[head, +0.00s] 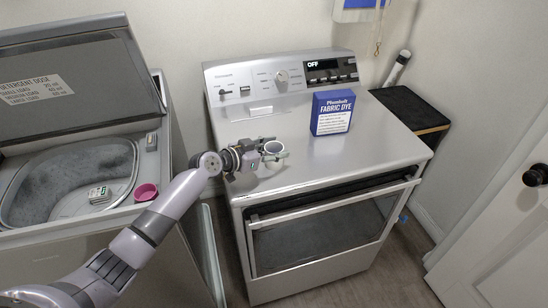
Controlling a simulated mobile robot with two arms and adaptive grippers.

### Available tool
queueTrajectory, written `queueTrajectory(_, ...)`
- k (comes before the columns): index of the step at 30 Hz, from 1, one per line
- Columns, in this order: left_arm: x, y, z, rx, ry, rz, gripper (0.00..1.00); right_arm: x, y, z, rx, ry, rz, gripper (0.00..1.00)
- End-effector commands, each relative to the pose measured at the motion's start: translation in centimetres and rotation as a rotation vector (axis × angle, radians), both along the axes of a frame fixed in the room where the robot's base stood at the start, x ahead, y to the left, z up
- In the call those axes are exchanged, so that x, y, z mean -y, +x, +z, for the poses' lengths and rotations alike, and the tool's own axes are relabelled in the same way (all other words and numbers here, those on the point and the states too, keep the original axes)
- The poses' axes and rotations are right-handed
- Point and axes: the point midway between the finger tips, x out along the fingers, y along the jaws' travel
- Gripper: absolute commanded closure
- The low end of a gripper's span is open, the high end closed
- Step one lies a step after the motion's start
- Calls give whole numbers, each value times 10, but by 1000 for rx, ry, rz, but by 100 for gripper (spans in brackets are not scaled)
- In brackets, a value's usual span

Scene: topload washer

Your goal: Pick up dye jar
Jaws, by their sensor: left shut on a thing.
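The dye jar (272,148) is small, with a pale rim and a greyish inside. It is over the left part of the dryer's top, between the fingers of my left gripper (273,151). The gripper is shut on the jar, and its fingers hide part of the jar's sides. I cannot tell whether the jar's base touches the dryer top. My right gripper is not in view.
A blue fabric dye box (332,112) stands on the dryer (350,153), right of the jar. The dryer top is clear around the box. A door (505,235) is at right.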

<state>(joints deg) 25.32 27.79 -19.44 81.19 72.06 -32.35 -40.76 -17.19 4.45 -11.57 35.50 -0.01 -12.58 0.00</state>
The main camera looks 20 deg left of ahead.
Motion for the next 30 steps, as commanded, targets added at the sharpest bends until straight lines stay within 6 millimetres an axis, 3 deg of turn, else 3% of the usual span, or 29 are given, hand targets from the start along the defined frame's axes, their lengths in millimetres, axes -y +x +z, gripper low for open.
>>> queueTrajectory(9, 0, 0, 0, 1, -1, 0, 85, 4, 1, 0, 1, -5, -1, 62)
queueTrajectory(19, 0, 0, 6, 3, 0, -1, 85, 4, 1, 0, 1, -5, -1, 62)
queueTrajectory(26, -1, 1, 37, 7, 1, -1, 85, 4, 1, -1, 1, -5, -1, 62)
queueTrajectory(30, -1, 1, 74, 10, 3, -1, 85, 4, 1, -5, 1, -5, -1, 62)
